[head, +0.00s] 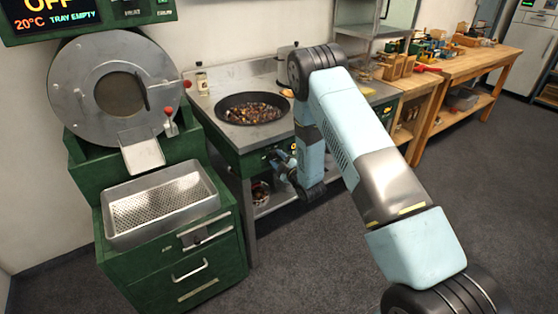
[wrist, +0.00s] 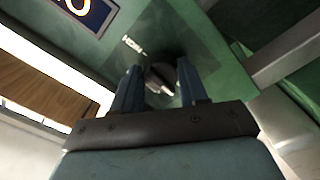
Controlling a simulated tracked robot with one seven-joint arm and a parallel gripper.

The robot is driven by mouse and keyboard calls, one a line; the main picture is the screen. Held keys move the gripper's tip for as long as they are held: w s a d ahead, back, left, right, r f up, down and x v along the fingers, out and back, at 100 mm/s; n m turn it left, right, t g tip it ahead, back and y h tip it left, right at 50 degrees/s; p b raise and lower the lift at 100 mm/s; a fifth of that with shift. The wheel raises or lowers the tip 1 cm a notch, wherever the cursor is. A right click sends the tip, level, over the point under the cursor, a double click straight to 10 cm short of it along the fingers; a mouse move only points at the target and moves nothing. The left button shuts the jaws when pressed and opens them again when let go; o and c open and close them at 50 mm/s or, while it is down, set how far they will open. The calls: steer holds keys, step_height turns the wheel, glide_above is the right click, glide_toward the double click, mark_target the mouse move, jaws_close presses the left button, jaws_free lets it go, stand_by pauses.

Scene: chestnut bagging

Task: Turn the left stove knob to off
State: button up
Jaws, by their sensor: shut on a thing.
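The stove (head: 228,140) has a green front panel (wrist: 205,50) and stands left of centre in the head view. In the wrist view a dark round knob (wrist: 160,77) with a pale bar across it sits on that panel. My gripper (wrist: 160,85) has one blue finger on each side of the knob and is shut on it. The bar lies slanted in the picture. In the head view my gripper (head: 282,160) is at the stove's front, and my arm and gripper hide the knob it holds.
A pan of chestnuts (head: 252,108) sits on the stove top. A roaster drum (head: 112,90) with a perforated tray (head: 160,205) below stands to the left. A wooden workbench (head: 480,62) is at the back right. Carpet floor is clear at right.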

steer(key=shift+d+n, duration=0.1)
steer(key=shift+n, duration=0.6)
steer(key=o, duration=1.1)
steer(key=shift+c, duration=0.2)
steer(key=v, duration=1.3)
steer(key=shift+s+d, duration=0.2)
steer(key=shift+s, duration=0.1)
